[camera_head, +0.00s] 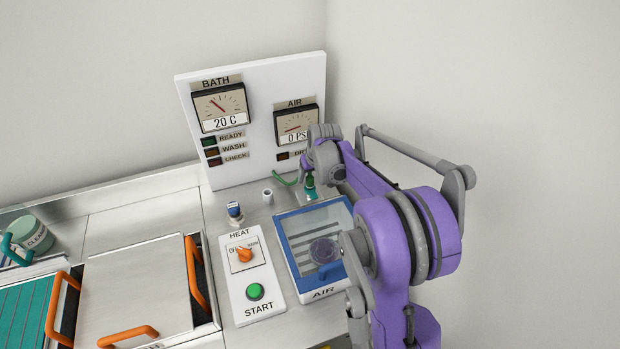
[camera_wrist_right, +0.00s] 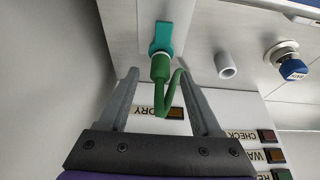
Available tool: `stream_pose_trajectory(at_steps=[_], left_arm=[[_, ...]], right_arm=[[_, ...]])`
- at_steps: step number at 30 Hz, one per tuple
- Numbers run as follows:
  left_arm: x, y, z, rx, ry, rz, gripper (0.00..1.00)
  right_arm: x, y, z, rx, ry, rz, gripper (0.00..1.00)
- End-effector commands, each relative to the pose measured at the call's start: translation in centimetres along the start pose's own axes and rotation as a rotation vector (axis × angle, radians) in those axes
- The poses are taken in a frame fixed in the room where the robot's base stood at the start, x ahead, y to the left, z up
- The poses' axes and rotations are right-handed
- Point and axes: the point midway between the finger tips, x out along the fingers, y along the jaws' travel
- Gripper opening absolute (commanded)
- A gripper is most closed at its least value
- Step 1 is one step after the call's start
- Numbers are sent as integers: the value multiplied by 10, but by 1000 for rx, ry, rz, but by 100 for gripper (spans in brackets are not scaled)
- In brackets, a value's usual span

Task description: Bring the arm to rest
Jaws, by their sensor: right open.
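My right arm (camera_head: 410,235), purple and grey, reaches in from the right in the head view, its wrist by the panel's lower right. My right gripper (camera_wrist_right: 161,80) is open in the wrist view. Its two grey fingers are apart, with a green hose (camera_wrist_right: 173,100) and its green connector (camera_wrist_right: 160,68) in the gap between them. I see no finger closed on them. The connector meets a teal fitting (camera_wrist_right: 163,38), also seen in the head view (camera_head: 311,192). The fingers are mostly hidden in the head view. My left gripper is not in view.
A white gauge panel (camera_head: 250,80) stands behind, reading 20 C and 0 PSI. A blue-framed clear lid (camera_head: 318,240) lies below my arm. Left of it are a HEAT knob (camera_head: 244,254), a green START button (camera_head: 256,291), a blue-capped knob (camera_head: 235,211) and a bath lid (camera_head: 135,290) with orange handles.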

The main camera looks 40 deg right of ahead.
Motion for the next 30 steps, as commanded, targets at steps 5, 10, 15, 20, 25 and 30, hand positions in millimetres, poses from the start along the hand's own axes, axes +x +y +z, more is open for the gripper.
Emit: stream_pose_trajectory(at_steps=[5,10,15,20,25,30], left_arm=[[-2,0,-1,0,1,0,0],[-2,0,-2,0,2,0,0],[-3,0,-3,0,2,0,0],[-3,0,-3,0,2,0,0],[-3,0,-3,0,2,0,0],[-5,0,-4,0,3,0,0]], right_arm=[[-39,0,0,1,0,1,65],[-68,0,0,1,0,0,65],[-81,0,0,1,0,0,65],[-83,0,0,0,0,0,65],[-89,-10,7,-9,1,-4,65],[-112,-55,44,-55,10,-22,65]])
